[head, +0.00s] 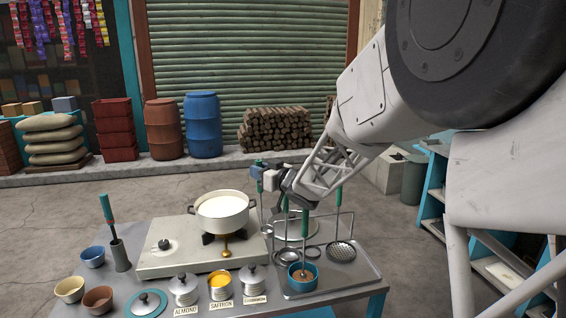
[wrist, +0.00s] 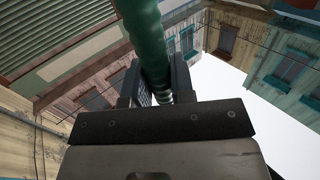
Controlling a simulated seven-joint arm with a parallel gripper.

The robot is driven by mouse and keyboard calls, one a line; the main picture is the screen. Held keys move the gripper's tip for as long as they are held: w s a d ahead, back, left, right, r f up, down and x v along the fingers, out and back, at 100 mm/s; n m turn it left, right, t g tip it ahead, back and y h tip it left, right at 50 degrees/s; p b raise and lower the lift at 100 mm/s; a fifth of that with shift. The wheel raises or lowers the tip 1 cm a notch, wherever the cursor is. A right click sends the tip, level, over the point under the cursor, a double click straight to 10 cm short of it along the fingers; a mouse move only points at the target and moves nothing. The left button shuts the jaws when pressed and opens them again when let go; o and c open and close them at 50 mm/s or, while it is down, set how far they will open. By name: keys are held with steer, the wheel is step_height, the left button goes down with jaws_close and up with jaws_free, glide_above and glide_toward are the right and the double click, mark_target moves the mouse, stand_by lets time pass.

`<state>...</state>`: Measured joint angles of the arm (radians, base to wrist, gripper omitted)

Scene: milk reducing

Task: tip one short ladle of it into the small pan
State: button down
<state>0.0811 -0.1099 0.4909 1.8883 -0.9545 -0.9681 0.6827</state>
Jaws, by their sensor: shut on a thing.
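A white pot of milk (head: 222,212) sits on the hob of the grey stove (head: 155,262). My gripper (head: 260,173) is right of the pot and above it, at the left end of the utensil rack. It is shut on a green handle (head: 259,187), which also stands between the jaws in the wrist view (wrist: 146,35). A thin shaft runs down from the handle beside the pot; its lower end is hard to make out. A round silver vessel (head: 296,229), possibly the small pan, is partly hidden behind the rack.
The wire rack (head: 353,225) holds green-handled tools, including a skimmer (head: 342,251). A blue cup (head: 302,278) with brown contents stands on its tray. Lidded jars, an open saffron jar (head: 221,285) and bowls (head: 70,289) line the front edge.

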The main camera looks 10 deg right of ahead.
steer(key=s+a+f+n+g+y, duration=0.2)
steer(key=s+a+f, duration=0.1)
steer(key=a, duration=0.5)
steer(key=s+a+f+n+g+y, duration=0.1)
steer(key=s+a+f+g+y, duration=0.1)
steer(key=a, duration=0.7)
steer(key=shift+s+f+n, duration=0.4)
steer(key=shift+f, duration=0.25)
step_height(320, 180, down, 10)
stand_by(0.4)
stand_by(1.2)
step_height(320, 180, up, 8)
stand_by(1.4)
steer(key=shift+f, duration=0.1)
steer(key=shift+s+a, duration=0.2)
steer(key=shift+s, duration=0.05)
stand_by(0.4)
